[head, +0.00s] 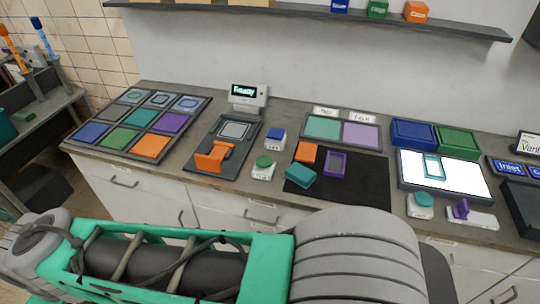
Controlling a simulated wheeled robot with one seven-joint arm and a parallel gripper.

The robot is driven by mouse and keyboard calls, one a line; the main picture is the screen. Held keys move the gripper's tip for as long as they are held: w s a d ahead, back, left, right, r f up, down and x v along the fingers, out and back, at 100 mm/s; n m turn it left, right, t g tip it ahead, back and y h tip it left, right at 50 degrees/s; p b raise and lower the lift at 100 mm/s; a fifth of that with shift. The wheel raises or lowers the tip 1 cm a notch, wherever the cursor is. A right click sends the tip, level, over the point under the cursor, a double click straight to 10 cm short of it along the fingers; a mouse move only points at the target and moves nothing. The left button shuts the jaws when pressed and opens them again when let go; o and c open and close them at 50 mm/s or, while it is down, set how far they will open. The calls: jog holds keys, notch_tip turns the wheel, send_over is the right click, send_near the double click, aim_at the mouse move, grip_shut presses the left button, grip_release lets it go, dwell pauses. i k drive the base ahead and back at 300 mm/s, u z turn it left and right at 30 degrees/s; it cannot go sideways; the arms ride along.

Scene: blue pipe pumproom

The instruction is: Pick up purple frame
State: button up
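A purple frame (335,164), a small open rectangle, lies on the black mat (358,188) on the counter. An orange block (306,152) lies to its left and a teal block (300,175) to its lower left, both apart from it. My arm crosses the bottom of the head view in front of the counter. My gripper is not visible, so its state and distance from the frame do not show.
A tray of coloured squares (72,141), an orange-handled device (212,158) and buttons stand at left. A lit white panel (450,184) with a teal frame (434,166) is at right. A dark shelf (290,9) hangs above the counter.

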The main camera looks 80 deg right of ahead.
aim_at(335, 163)
jog(key=u, duration=0.65)
jog(key=k, duration=0.95)
jog(key=z, duration=0.6)
